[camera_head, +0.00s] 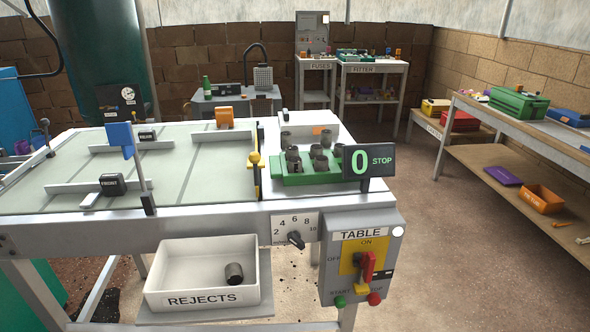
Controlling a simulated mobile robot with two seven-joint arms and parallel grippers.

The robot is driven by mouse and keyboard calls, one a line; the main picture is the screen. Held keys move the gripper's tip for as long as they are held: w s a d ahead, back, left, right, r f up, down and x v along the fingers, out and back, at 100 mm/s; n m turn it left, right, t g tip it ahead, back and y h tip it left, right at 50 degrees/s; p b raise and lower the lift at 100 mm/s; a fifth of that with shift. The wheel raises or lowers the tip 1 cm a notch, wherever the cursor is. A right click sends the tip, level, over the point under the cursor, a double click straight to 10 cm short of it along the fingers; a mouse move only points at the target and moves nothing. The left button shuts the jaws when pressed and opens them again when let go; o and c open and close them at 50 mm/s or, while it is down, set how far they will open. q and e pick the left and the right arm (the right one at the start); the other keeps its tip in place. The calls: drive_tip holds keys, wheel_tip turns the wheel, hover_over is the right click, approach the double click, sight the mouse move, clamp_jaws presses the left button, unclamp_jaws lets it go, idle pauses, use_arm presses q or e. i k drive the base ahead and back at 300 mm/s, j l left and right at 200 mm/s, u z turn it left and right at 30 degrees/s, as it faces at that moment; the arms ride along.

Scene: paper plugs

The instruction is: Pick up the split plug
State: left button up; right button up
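Several dark grey cylindrical plugs (294,160) stand in and around a green tray (330,175) at the right end of the machine table. A single dark plug (234,273) stands in the white box labelled REJECTS (176,290), below the table's front edge. It looks upright, near the box's right side. I cannot tell from here which plug is split; no crack is clear at this size. Neither of my grippers shows in the view.
The machine table (95,204) carries low metal guides and an orange block (224,117). A display (368,161) reading 0 STOP stands beside the tray. The TABLE control box (339,282) with a red switch hangs below. A shelf unit (520,120) stands right; floor between is free.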

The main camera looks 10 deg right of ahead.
sight(294, 163)
drive_tip(key=u, duration=1.2)
drive_tip(key=l, duration=1.05)
drive_tip(key=k+l, duration=0.15)
drive_tip(key=l, duration=1.9)
drive_tip(key=k+u, duration=0.05)
